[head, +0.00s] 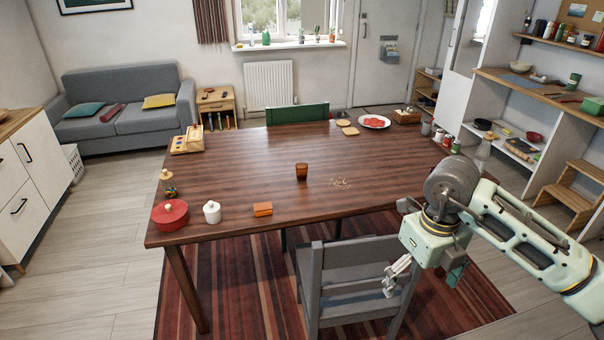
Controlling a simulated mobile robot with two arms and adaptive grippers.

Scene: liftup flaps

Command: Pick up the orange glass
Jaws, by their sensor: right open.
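The orange glass (301,171) stands upright on the dark wooden table (250,150), near the middle of the tabletop. It looks brownish-orange and nothing touches it. My right gripper (392,281) hangs beyond the table's near edge, to the right of and nearer than the glass, in front of the grey chair. Its fingers are open and I see nothing between them. My left gripper is out of view.
A grey chair (350,300) stands at the table's near side. An orange box (263,209), white jar (212,212) and red pot (170,215) are at the near left. Crumbs (340,183) lie right of the glass. The tabletop around the glass is mostly clear.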

